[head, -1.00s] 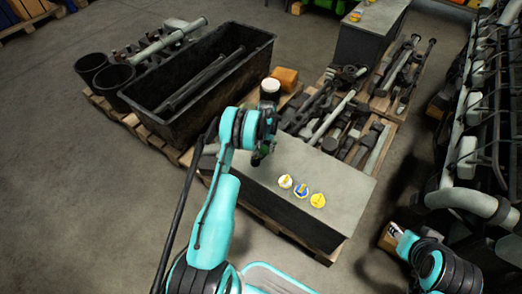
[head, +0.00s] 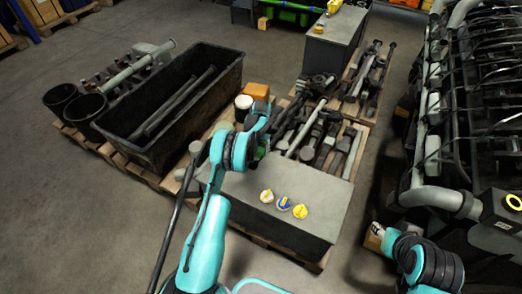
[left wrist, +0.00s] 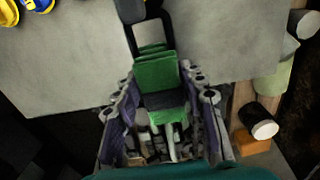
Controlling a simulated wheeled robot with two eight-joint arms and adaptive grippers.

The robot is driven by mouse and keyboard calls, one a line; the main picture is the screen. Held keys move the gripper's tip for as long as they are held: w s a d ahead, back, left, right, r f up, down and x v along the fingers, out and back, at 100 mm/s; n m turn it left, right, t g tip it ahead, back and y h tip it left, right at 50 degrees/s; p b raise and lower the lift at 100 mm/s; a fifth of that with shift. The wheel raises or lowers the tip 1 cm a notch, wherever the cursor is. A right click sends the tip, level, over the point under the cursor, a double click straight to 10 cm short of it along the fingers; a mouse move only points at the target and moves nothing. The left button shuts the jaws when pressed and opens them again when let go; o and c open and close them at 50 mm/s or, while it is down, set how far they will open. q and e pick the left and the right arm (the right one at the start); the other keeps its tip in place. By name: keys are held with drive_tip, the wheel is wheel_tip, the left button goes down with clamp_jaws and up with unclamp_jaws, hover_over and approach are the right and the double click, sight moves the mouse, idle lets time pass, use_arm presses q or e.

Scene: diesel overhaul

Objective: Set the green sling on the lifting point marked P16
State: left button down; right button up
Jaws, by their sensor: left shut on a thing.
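My left gripper (head: 262,138) is above the grey block at mid-picture. In the left wrist view its purple-grey fingers (left wrist: 160,104) are shut on the green sling (left wrist: 157,72). A black loop extends from the sling towards the top of that view, over the grey surface. In the head view only a small green patch of the sling shows beside the gripper. The lifting point P16 cannot be made out by any readable mark. A yellow ring on a dark block (head: 497,220) shows at the far right, on the engine.
The grey block (head: 325,190) carries several yellow, white and blue round pieces (head: 283,203). A black bin (head: 225,80) with rods stands at left. Tools lie on a pallet behind the block. The engine with pipes (head: 440,150) fills the right. Open floor separates block and engine.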

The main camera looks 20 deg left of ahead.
sight(262, 148)
use_arm(q)
drive_tip(key=shift+r+p, duration=0.35)
drive_tip(key=shift+r, duration=1.3)
